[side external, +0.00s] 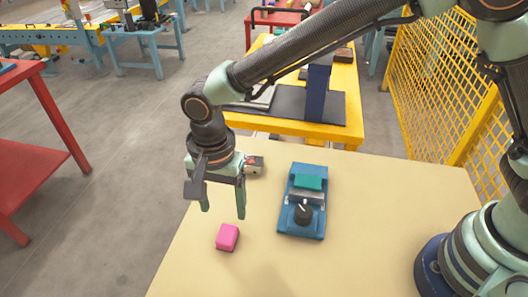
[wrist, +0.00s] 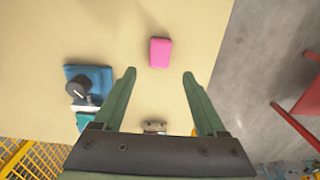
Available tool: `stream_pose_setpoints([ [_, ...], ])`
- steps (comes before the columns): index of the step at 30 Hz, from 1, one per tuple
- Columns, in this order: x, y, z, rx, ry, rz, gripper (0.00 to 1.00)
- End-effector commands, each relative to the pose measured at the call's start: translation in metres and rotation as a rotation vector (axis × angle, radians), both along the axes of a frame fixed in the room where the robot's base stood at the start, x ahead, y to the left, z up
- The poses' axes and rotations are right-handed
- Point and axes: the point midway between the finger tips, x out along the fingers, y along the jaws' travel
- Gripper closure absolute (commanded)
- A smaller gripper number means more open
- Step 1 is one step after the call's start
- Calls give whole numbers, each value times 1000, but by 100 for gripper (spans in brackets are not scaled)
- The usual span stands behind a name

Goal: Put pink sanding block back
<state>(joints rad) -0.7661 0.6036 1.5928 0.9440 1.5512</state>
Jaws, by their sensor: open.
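The pink sanding block (side external: 227,237) lies on the beige table near its left edge. In the wrist view the pink block (wrist: 160,52) sits ahead of the fingertips, between their lines. My gripper (side external: 223,214) is open and empty, above the table and apart from the block. Its two green fingers (wrist: 158,74) are spread wide in the wrist view. A blue device (side external: 303,222) with a black knob and a green block (side external: 308,182) on it stands right of the pink block. The device also shows at the left in the wrist view (wrist: 97,75).
A small grey and red item (side external: 254,164) lies behind my gripper near the table's back edge. A yellow table (side external: 345,75) stands beyond, and a yellow mesh fence (side external: 425,90) is at the right. The front middle of the beige table (side external: 350,260) is clear.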

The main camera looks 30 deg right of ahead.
Motion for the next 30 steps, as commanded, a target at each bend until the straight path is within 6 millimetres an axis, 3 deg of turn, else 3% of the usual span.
stream_pose_setpoints([
  [3, 0, 0, 21, 2, -2, 0, 26],
  [10, 1, -1, 42, 1, -1, 2, 26],
  [14, 8, -19, 58, 18, -21, 33, 26],
  [17, 18, -51, 81, 42, -60, 95, 26],
  [22, 25, -124, 122, 63, -156, 240, 26],
  [30, 2, -230, 158, 7, -324, 478, 26],
])
